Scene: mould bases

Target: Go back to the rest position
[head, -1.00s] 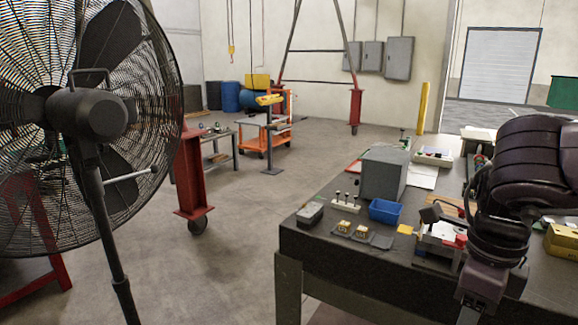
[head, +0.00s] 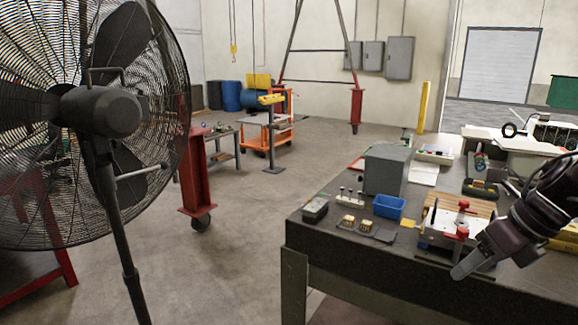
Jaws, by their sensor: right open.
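A fixture with red clamps (head: 445,228) stands on the bench just left of and behind the gripper. Two small brass-coloured mould bases (head: 357,221) sit on a dark plate at the bench's front left, apart from the gripper. My left gripper is not in view.
A blue bin (head: 389,206), a grey box (head: 385,171), a white block with pegs (head: 350,196) and a dark case (head: 315,209) stand on the bench. A large black fan (head: 100,112) fills the left. The floor between fan and bench is clear.

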